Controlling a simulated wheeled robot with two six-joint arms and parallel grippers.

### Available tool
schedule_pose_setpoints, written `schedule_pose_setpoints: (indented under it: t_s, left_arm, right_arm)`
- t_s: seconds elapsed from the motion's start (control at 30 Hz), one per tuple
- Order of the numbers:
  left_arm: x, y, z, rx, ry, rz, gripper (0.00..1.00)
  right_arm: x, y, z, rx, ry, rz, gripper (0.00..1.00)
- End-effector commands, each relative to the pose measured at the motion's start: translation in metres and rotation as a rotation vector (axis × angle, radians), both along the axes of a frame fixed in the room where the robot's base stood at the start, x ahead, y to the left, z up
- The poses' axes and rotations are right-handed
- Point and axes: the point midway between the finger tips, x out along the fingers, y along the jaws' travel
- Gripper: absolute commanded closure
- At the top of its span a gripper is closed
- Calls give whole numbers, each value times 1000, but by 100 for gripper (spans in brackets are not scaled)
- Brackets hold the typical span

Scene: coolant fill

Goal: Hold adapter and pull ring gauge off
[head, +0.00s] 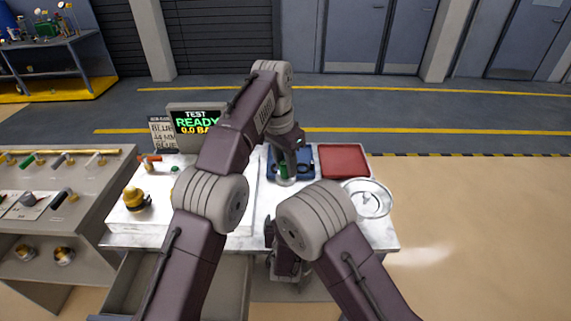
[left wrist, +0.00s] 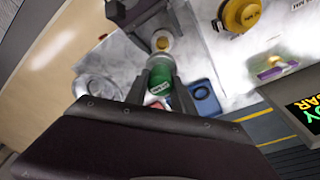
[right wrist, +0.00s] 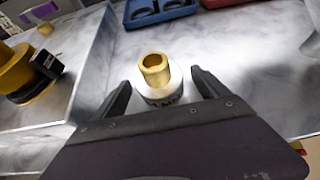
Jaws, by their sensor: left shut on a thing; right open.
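My left gripper (head: 286,168) is shut on a green cylinder (left wrist: 158,77) with a white label, beside the blue tray in the head view. My right gripper (right wrist: 157,88) is open, its fingers on either side of a brass tube (right wrist: 153,67) on a white base (right wrist: 160,95) with black lettering. The fingers look apart from it. The brass tube also shows beyond the green cylinder in the left wrist view (left wrist: 162,43). I cannot tell which piece is the adapter and which is the ring gauge.
A blue tray (head: 273,163) with round recesses and a red tray (head: 343,160) lie at the back of the marble bench. A round clear dish (head: 369,199) stands at its right edge. A yellow knob (head: 136,199) and a display (head: 197,121) reading "READY" are at the left.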

Motion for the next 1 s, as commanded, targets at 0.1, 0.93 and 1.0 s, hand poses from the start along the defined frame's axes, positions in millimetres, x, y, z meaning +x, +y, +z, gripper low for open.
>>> schedule_pose_setpoints:
  t_s: [0.1, 0.93, 1.0]
  left_arm:
    - [0, 0, 0, 0, 0, 0, 100]
    - [0, 0, 0, 0, 0, 1, 100]
    - [1, 3, 1, -1, -1, 7, 100]
  right_arm:
    - [-9, 1, 5, 0, 0, 1, 15]
    - [-105, -1, 57, 0, 0, -2, 15]
    - [-102, -6, 58, 0, 0, -18, 15]
